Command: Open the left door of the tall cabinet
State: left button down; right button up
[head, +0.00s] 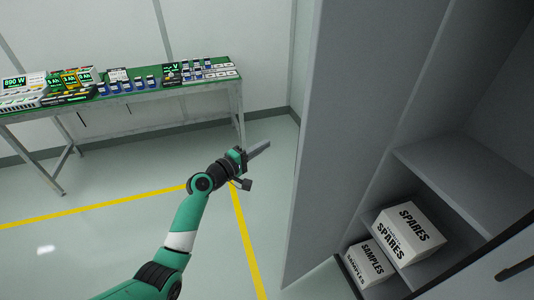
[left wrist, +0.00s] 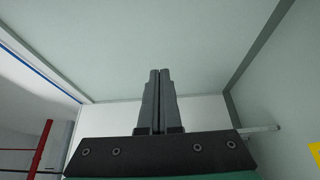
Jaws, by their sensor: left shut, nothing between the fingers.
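The tall cabinet (head: 432,160) fills the right of the head view. Its left door (head: 345,120) stands swung open as a broad grey panel, and the shelves inside show. My left gripper (head: 266,145) is shut and empty, in the air just left of the door panel, with its fingers pointing right toward it. A gap shows between the fingertips and the panel in the picture. In the left wrist view the two fingers (left wrist: 158,74) are pressed together with nothing between them. The left door's handle is not visible. My right gripper is out of view.
Inside the cabinet are a SPARES box (head: 408,233) and a SAMPLES box (head: 369,264). A dark handle (head: 517,268) shows at lower right. A green-topped table (head: 150,88) with several small goods stands along the back wall. Floor with yellow lines (head: 240,230) is clear.

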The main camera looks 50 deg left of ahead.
pick_arm(q)
jog(key=s+d+p, duration=0.2)
jog(key=s+d, duration=0.2)
jog(key=s, duration=0.4)
jog(key=shift+s+p, duration=0.2)
jog(key=shift+p, duration=0.2)
jog(key=shift+r, duration=0.1)
